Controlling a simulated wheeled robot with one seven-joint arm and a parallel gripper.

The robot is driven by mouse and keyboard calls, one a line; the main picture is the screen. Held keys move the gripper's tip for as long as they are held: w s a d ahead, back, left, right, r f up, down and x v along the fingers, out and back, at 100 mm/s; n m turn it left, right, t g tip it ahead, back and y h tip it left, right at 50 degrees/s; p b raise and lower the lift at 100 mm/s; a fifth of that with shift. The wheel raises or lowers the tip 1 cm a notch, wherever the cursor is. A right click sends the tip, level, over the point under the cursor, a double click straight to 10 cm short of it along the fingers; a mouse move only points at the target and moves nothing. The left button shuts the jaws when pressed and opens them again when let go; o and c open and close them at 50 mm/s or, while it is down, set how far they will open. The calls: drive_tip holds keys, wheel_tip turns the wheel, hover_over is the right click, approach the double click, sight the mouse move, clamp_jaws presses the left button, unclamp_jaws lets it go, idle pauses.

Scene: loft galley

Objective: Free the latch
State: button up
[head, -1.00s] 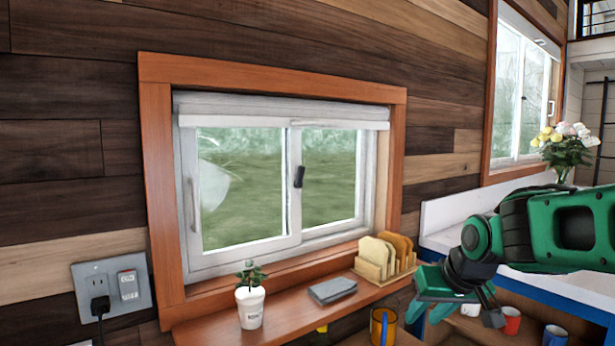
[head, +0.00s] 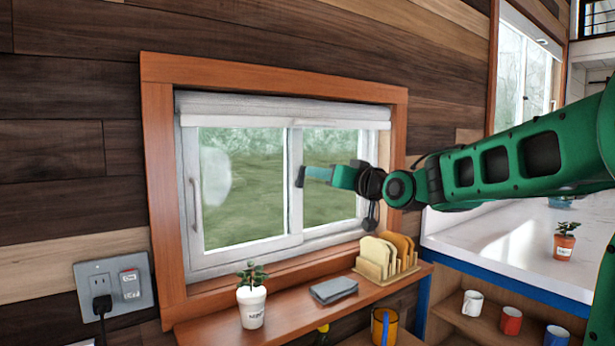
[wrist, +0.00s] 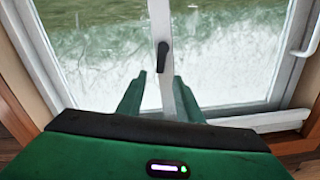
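The latch is a small black lever (wrist: 163,58) on the white centre post of the sliding window (head: 296,215). In the wrist view it lies in line with the gap between my fingers, with clear space on both sides. My gripper (wrist: 160,88) is open, its two green fingers spread either side of the post. In the head view my gripper (head: 310,174) reaches in from the right in front of the right pane. Its tips overlap the latch and largely hide it there. I see no contact, and the exact depth gap is unclear.
A white pull handle (head: 195,206) is on the left sash. A rolled blind (head: 280,108) hangs above. The panes' front is otherwise clear.

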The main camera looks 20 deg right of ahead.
sight(304, 170)
drive_tip(key=x, duration=0.6)
drive_tip(key=shift+s, duration=0.1)
clamp_jaws()
